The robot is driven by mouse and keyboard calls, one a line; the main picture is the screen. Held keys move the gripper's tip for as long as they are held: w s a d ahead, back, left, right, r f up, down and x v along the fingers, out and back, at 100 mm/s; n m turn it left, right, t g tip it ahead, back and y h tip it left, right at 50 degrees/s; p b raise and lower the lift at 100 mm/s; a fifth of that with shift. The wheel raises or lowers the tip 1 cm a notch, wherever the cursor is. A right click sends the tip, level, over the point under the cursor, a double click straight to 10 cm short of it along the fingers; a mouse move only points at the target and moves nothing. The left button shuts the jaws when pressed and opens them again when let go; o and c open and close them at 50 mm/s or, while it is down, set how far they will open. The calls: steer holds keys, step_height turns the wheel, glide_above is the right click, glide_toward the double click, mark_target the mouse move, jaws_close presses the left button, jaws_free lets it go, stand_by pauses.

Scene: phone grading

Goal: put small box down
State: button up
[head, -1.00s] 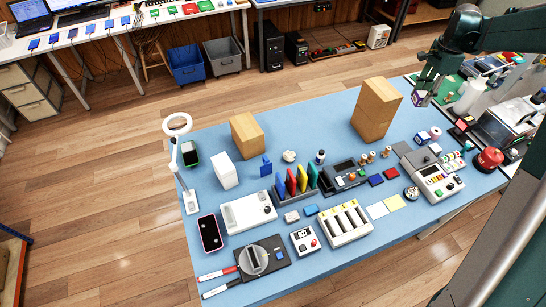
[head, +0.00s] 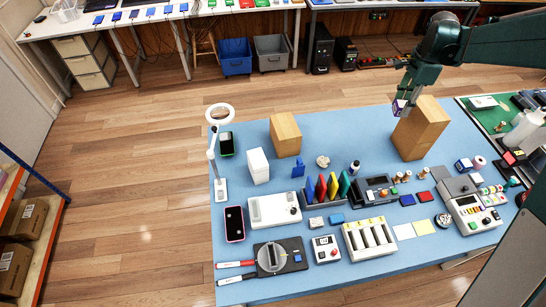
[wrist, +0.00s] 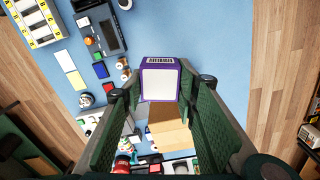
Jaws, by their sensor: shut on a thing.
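A small white box with purple edges and a barcode label (wrist: 160,82) is between the green fingers of my gripper (wrist: 158,98) in the wrist view. In the head view the same small box (head: 398,107) shows at the tip of my gripper (head: 402,97), shut on it. The box is held in the air by the upper left of the tall brown box (head: 420,132), near the back edge of the blue table (head: 350,130). The exact height above the table cannot be told.
A shorter brown box (head: 285,135) and a white box (head: 258,166) stand to the left. Coloured upright folders (head: 332,187) and a grey device (head: 376,190) stand in front. Bare blue surface lies between the two brown boxes. Another small blue-white box (head: 462,165) is at right.

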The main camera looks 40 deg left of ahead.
steer(key=s+a+n, duration=0.1)
steer(key=s+a, duration=0.8)
steer(key=a, duration=0.5)
steer(key=n+p, duration=0.2)
glide_above(258, 158)
step_height(258, 158, down, 4)
steer(key=shift+f, duration=0.5)
steer(key=shift+f, duration=0.15)
steer(key=shift+f, duration=3)
steer(key=shift+f, duration=0.1)
steer(key=shift+f+p, duration=0.35)
steer(key=shift+f, duration=1.4)
